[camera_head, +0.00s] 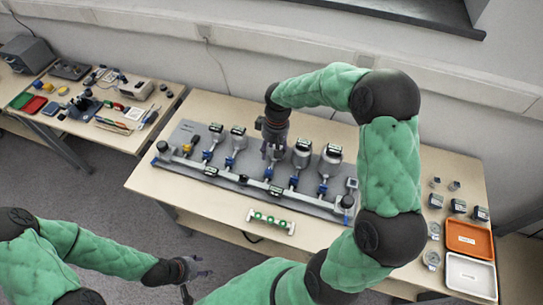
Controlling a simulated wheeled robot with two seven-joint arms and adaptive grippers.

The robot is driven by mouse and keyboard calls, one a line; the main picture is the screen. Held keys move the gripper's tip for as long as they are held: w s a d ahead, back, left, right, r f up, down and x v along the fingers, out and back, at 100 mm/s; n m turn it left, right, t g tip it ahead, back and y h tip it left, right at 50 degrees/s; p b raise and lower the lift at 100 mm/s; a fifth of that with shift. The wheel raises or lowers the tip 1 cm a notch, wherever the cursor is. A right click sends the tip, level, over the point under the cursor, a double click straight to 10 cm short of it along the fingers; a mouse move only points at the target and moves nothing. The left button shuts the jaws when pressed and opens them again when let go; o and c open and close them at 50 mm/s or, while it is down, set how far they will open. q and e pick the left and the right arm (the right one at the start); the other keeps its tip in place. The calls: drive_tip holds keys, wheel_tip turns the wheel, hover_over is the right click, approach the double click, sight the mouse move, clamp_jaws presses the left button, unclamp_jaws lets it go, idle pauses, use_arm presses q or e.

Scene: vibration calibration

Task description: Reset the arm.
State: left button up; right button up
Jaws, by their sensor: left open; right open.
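My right arm, in green padding, arches over the main table (153,182). My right gripper (271,153) points down, open, above the middle of the grey calibration rig (185,133), close to its row of gauges. I cannot tell whether it touches anything there. Part of the rig behind the gripper is hidden. My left arm reaches in low from the left. My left gripper (196,281) is open and empty, in front of the table over the grey floor.
A white holder with green vials (270,221) lies in front of the rig. An orange tray (469,239) and a white tray (470,275) sit at the right end near small instruments (458,206). A side table (88,135) with tools stands at the left.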

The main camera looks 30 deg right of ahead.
drive_tip(key=shift+r, duration=0.25)
idle(0.4)
